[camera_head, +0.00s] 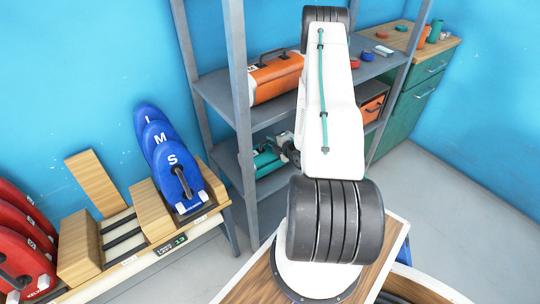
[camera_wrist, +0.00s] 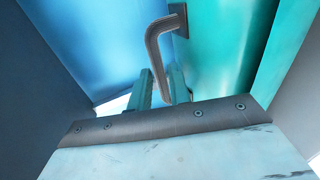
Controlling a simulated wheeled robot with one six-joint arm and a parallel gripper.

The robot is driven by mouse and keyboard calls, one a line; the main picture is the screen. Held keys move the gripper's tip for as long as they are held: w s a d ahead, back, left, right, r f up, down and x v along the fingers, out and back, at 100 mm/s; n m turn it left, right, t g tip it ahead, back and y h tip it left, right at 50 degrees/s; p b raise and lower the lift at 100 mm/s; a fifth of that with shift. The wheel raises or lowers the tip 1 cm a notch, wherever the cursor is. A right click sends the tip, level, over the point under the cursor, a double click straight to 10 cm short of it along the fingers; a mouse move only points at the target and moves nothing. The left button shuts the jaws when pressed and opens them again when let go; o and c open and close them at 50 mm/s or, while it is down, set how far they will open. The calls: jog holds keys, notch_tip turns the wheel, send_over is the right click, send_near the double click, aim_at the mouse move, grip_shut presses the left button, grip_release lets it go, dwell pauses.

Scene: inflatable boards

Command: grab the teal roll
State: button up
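The teal roll (camera_head: 268,162) lies on the lower shelf, partly hidden behind my arm and gripper. In the wrist view, the teal roll (camera_wrist: 222,50) fills the upper right, with a grey bent handle (camera_wrist: 163,38) standing out from it. My gripper (camera_wrist: 162,85) has its two slim fingers on either side of the handle's lower part. A narrow gap shows on the left, so the fingers look open; contact with the handle is not clear. In the head view, my gripper (camera_head: 289,152) is beside the roll, mostly hidden by my arm.
An orange roll (camera_head: 276,77) with a dark handle lies on the shelf above, close over my gripper. Grey shelf posts (camera_head: 238,100) stand near my arm. A green cabinet (camera_head: 415,85) is at the right.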

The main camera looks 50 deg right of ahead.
jog(key=shift+x, duration=1)
jog(key=shift+c, duration=0.3)
jog(key=shift+s, duration=0.1)
grip_shut()
jog(key=shift+d, duration=0.1)
